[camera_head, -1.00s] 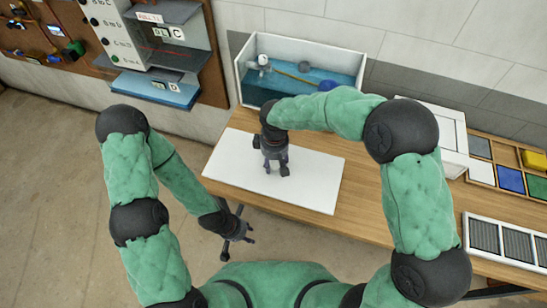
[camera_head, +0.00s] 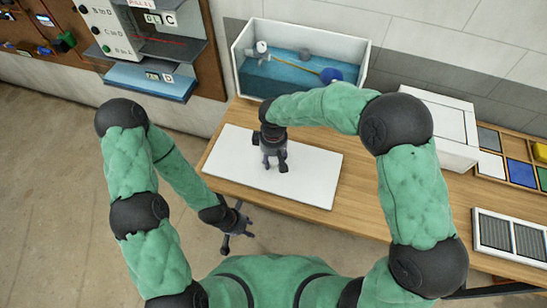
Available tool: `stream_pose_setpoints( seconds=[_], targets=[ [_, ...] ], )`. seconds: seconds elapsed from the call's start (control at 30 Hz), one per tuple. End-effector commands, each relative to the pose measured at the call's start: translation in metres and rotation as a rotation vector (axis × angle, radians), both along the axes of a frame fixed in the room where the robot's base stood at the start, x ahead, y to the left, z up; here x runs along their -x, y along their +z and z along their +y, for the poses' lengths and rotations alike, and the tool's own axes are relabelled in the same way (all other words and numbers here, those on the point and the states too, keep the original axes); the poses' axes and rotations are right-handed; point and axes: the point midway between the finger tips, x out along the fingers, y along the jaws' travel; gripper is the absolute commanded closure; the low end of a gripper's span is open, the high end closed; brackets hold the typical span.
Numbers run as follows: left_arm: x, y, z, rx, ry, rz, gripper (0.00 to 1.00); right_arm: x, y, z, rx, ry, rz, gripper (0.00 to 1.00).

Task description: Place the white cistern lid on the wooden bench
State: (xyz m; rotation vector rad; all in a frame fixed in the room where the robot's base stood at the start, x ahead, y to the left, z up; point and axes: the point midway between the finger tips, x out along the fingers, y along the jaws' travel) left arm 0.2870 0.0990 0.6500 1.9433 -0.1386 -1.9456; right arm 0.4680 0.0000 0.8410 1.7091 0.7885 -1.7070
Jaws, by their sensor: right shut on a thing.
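The white cistern lid (camera_head: 310,185) is a flat white slab. It lies flat on or just above the wooden bench (camera_head: 375,206), in front of the open cistern (camera_head: 300,65); I cannot tell if a gap is left under it. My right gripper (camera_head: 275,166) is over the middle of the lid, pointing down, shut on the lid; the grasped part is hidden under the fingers. My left gripper (camera_head: 238,232) is open and empty, off the front edge of the bench, left of and below the lid.
The cistern holds blue water, a float arm and a blue float (camera_head: 330,75). A white box (camera_head: 437,125) stands to the right, with a tray of coloured tiles (camera_head: 520,173) and a grilled panel (camera_head: 510,236). A shelf unit (camera_head: 150,80) is at the upper left.

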Motion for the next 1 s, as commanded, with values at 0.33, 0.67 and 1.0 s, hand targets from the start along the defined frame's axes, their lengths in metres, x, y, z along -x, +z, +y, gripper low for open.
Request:
stream_pose_setpoints(
  seconds=[0.33,0.67,1.0],
  targets=[
    [0.000,-0.001,0.000,0.000,0.000,0.000,0.60,0.000,-0.002,0.000,0.001,0.000,0.001,0.29],
    [0.000,0.005,0.000,0.000,0.000,0.000,0.60,-0.001,0.013,0.000,-0.001,-0.001,-0.002,0.29],
    [0.000,0.025,0.000,0.000,0.000,0.000,0.60,0.000,0.079,0.000,0.000,0.000,-0.003,0.29]
  ],
)
